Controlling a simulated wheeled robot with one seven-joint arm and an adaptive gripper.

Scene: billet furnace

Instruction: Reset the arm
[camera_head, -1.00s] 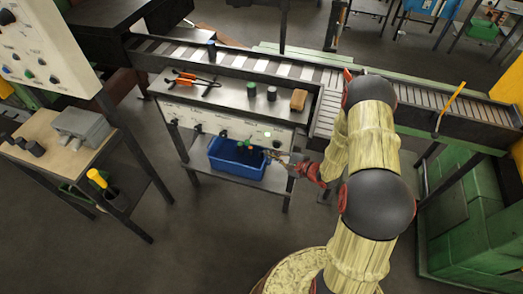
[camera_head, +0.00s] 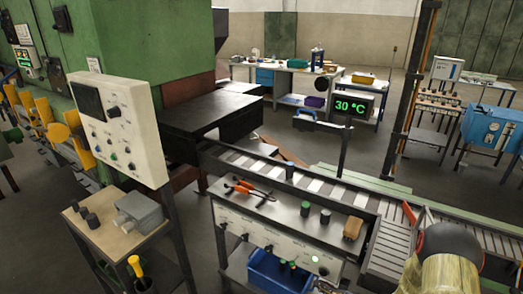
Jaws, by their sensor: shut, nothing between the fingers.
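My arm (camera_head: 448,262), with a black joint and pale cover, shows only in part at the lower right of the head view. The tips of my gripper (camera_head: 322,286) just show at the bottom edge, right of the blue bin (camera_head: 283,272) under the work table. My gripper is shut with nothing between the fingers. Most of it and the forearm are cut off by the frame's lower edge.
The work table (camera_head: 282,212) holds orange-handled pliers (camera_head: 248,189), small cylinders and a brown block (camera_head: 353,228). A roller conveyor (camera_head: 395,245) runs behind it. A control panel (camera_head: 117,128) stands left. A display (camera_head: 355,105) reads 30 °C.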

